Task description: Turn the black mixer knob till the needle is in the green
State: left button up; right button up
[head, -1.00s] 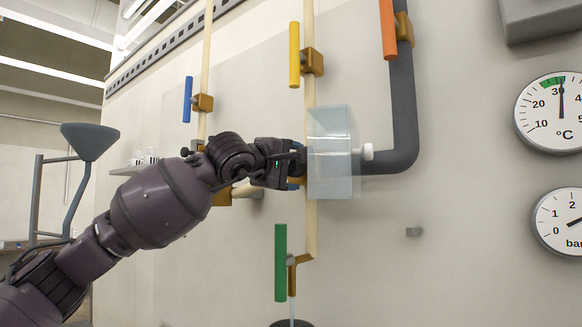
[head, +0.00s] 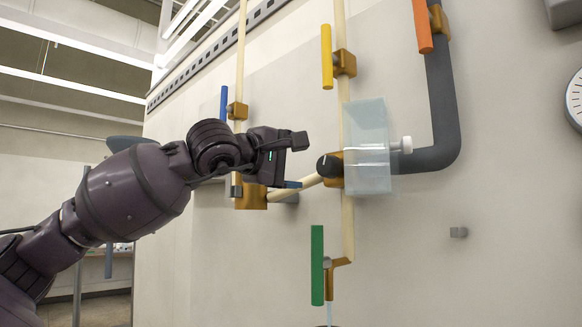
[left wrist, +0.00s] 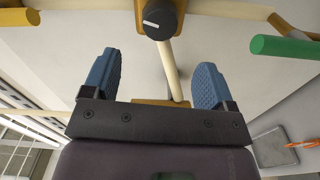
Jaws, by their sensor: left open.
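The black mixer knob (head: 328,166) with a white mark sits on a brass valve body at the pipe junction. It also shows at the top of the left wrist view (left wrist: 160,18). My left gripper (head: 298,163) is open and empty, just left of the knob and apart from it. In the left wrist view its two blue fingers (left wrist: 158,70) are spread, with the knob beyond them. The temperature gauge (head: 575,100) is cut off at the right edge, so its needle and green band are out of view. My right gripper is not in view.
A clear box-shaped cover (head: 367,150) stands just right of the knob, with a white knob (head: 403,145) beside it. Yellow (head: 326,57), blue (head: 223,103), orange (head: 422,26) and green (head: 317,265) handles stand out from the pipes. A thick grey pipe (head: 446,100) bends at right.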

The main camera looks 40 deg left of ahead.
pick_arm(q)
jog(key=shift+s+d, duration=0.15)
jog(key=shift+s, duration=0.45)
dwell(0.4)
